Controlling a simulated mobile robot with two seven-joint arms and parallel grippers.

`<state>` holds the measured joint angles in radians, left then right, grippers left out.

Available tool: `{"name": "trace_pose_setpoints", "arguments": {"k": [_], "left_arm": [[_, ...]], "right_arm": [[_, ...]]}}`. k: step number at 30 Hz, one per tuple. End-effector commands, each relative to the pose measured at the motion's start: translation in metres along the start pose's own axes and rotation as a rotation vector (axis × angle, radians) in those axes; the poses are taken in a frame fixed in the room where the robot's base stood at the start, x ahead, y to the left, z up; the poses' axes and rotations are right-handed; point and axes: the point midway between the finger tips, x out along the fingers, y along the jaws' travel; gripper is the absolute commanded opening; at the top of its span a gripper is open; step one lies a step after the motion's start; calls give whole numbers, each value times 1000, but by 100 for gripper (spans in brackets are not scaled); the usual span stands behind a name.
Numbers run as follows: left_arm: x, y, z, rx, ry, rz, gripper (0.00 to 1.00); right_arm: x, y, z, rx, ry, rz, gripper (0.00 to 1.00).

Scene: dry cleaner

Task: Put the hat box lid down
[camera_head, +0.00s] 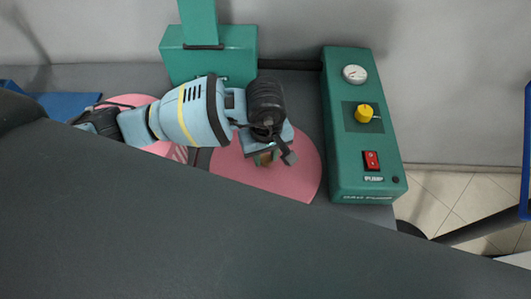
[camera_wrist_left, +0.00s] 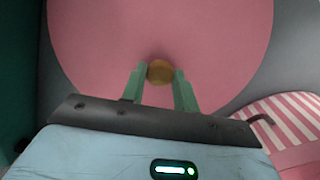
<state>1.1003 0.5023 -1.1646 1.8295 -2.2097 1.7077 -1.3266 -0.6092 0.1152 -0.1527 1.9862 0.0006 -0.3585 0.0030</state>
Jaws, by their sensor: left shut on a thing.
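The hat box lid (camera_head: 293,180) is a flat pink disc with a small round wooden knob (camera_wrist_left: 159,72). My left gripper (camera_head: 268,158) is above the lid, shut on this knob; the green fingers stand on either side of it in the left wrist view. The lid is over the grey counter, just left of the green pump unit. I cannot tell whether its underside touches the counter. A pink hat box (camera_head: 128,101) with striped sides is to the left, partly hidden by my left arm; its stripes (camera_wrist_left: 275,122) show at right in the wrist view. My right gripper is not in view.
The green pump unit (camera_head: 350,137) with gauge, yellow knob and red switch stands close right of the lid. A green device (camera_head: 208,62) stands behind. A blue flat thing (camera_head: 62,104) lies at far left. A large dark shape blocks the foreground.

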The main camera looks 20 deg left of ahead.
Motion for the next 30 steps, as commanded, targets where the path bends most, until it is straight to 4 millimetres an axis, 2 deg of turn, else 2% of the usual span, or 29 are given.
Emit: {"name": "trace_pose_setpoints", "arguments": {"k": [7,8,13,23,26,30], "left_arm": [[4,0,0,0,-1,0,6],[4,0,0,0,-1,-1,31],[3,0,0,0,0,0,52],[-1,0,0,0,1,1,52],[-10,1,-1,0,3,4,52],[-34,1,-1,1,4,5,52]], "right_arm": [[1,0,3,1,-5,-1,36],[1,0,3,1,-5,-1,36],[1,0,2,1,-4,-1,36],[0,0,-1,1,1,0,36],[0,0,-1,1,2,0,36],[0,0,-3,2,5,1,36]]}}
